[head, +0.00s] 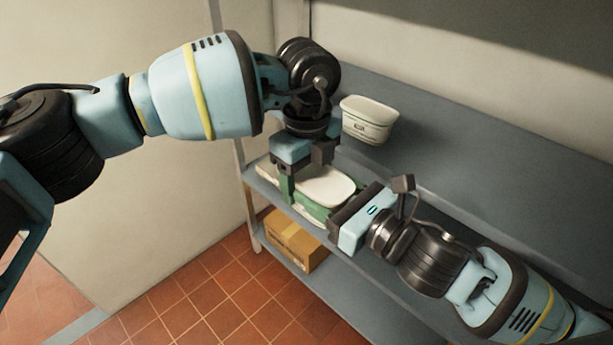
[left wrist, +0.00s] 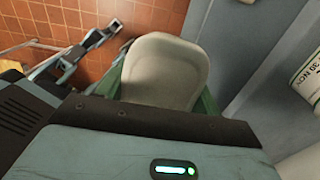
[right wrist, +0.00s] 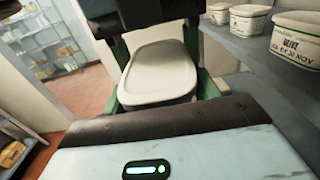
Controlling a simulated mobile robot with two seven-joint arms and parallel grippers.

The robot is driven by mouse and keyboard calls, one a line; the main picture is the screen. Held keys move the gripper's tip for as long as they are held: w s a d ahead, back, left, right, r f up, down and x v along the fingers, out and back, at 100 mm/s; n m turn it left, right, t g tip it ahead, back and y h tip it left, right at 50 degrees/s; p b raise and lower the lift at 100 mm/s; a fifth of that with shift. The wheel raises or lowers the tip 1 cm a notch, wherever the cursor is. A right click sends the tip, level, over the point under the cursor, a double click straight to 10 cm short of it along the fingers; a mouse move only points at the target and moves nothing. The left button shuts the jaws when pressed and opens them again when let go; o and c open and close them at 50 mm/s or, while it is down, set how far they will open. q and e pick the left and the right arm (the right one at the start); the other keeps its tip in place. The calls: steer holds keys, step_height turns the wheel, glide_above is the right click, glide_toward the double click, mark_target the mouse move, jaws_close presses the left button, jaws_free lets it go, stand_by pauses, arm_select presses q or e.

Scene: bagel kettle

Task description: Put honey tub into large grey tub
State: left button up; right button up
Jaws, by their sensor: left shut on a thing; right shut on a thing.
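A pale grey-white tub (head: 328,184) with a smooth rounded lid is between my two grippers, over the upper shelf. It also shows in the left wrist view (left wrist: 165,72) and the right wrist view (right wrist: 158,72). My left gripper (head: 303,178) reaches it from above and is shut on it. My right gripper (head: 334,203) reaches it from the right and is shut on it too. Green fingers flank it. No label shows on this tub, so I cannot tell whether it is the honey tub. I cannot pick out a separate large grey tub.
A white labelled tub (head: 368,121) stands at the back of the grey shelf (head: 440,135). Several similar tubs (right wrist: 296,38) line the shelf in the right wrist view. A cardboard box (head: 295,242) sits on the lower shelf. Tiled floor (head: 190,300) lies at left.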

mark_target(344, 202)
steer(key=o, duration=1.5)
steer(key=shift+v, duration=3.75)
steer(key=s+d+f+m+g+h, duration=0.1)
steer(key=d+f+m+h, duration=0.15)
steer(key=f+m, duration=0.8)
steer(key=s+d+f+m+h, duration=0.1)
steer(key=d+f+m+h, duration=0.15)
steer(key=f+m, duration=0.8)
steer(key=s+d+f+m+g+h, duration=0.1)
steer(key=s+f+m, duration=0.3)
steer(key=m, duration=0.3)
steer(key=s+d+f+m+g+h, duration=0.1)
steer(key=s+f+m+h, duration=0.1)
steer(key=s+f+m, duration=0.2)
steer(key=s+d+f+m+g+h, duration=0.1)
steer(key=s+d+f+m, duration=0.1)
steer(key=s+f+m, duration=0.3)
step_height(344, 202, down, 4)
steer(key=shift+d+m+h, duration=0.15)
steer(key=shift+m+h, duration=0.25)
steer(key=shift+m, duration=2)
